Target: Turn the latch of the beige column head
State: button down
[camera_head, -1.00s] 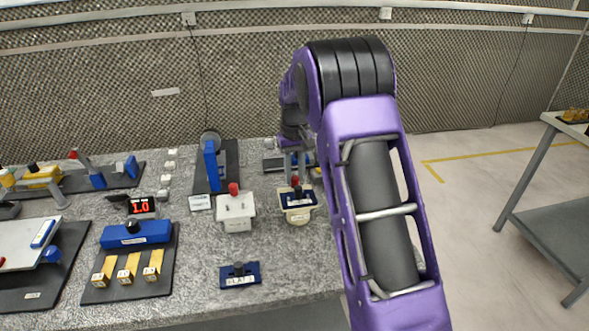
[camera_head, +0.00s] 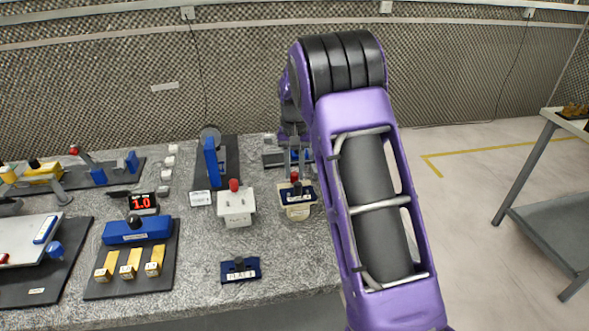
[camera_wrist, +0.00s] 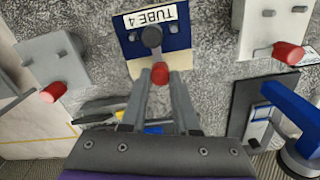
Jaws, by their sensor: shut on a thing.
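The beige column head (camera_head: 298,212) stands near the back right of the table, with a dark blue plate on its top. In the wrist view the plate, labelled TUBE 4 (camera_wrist: 155,22), shows a dark round pivot. The latch ends in a red knob (camera_wrist: 160,73), which also shows in the head view (camera_head: 294,177). My gripper (camera_wrist: 163,76) reaches in from behind the column head, its two fingers on either side of the red knob and shut on it. Most of the beige body is hidden below the plate in the wrist view.
A white column head (camera_head: 237,209) with a red knob stands just left; a grey one (camera_wrist: 57,60) shows on the other side in the wrist view. A blue upright lever (camera_head: 211,162) stands behind left.

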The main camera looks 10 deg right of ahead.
aim_at(294, 173)
jog(key=c, duration=0.9)
grip_release()
jog(key=shift+r, duration=0.1)
notch_tip(294, 173, up, 17)
jog(key=shift+r, duration=0.15)
